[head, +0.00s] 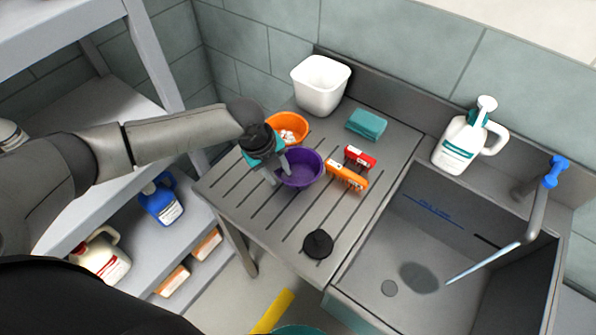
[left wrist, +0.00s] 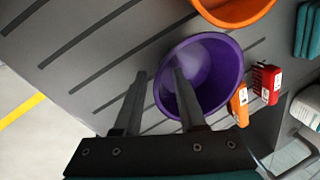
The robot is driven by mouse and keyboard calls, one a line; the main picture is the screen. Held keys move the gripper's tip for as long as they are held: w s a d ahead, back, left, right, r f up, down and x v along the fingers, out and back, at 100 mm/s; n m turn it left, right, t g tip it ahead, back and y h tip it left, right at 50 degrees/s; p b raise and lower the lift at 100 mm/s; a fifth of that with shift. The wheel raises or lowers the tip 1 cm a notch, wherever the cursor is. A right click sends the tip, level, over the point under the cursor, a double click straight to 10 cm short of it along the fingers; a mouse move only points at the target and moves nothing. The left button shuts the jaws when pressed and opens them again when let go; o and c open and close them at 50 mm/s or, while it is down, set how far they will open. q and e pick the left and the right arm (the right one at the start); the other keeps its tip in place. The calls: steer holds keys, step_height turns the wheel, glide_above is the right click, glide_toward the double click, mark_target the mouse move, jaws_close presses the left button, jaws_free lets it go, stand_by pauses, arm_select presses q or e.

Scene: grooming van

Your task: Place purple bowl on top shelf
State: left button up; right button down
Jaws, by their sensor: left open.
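The purple bowl (head: 304,168) sits upright on the grey grooved drainboard, in front of an orange bowl (head: 290,127). In the left wrist view the purple bowl (left wrist: 222,68) looks empty. My left gripper (head: 276,178) is at the bowl's left rim, with its fingers apart. In the left wrist view the left gripper (left wrist: 158,75) has one finger outside the bowl and the other over its inside. I cannot tell whether the fingers touch the wall. The shelf unit's top shelf (head: 50,35) is at the upper left. My right gripper is not in view.
Orange (head: 347,177) and red (head: 360,157) brushes lie right of the bowl. A black disc (head: 318,243), teal cloths (head: 367,123) and a white tub (head: 321,85) also stand on the drainboard. The sink (head: 420,255) is at right. Lower shelves hold jugs, including a blue one (head: 161,199).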

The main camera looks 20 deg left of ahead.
arm_select(q)
steer(key=shift+f, duration=0.2)
steer(key=shift+c, duration=0.3)
jaws_close()
steer(key=shift+s+f, duration=0.15)
steer(key=shift+s, duration=0.05)
stand_by(0.8)
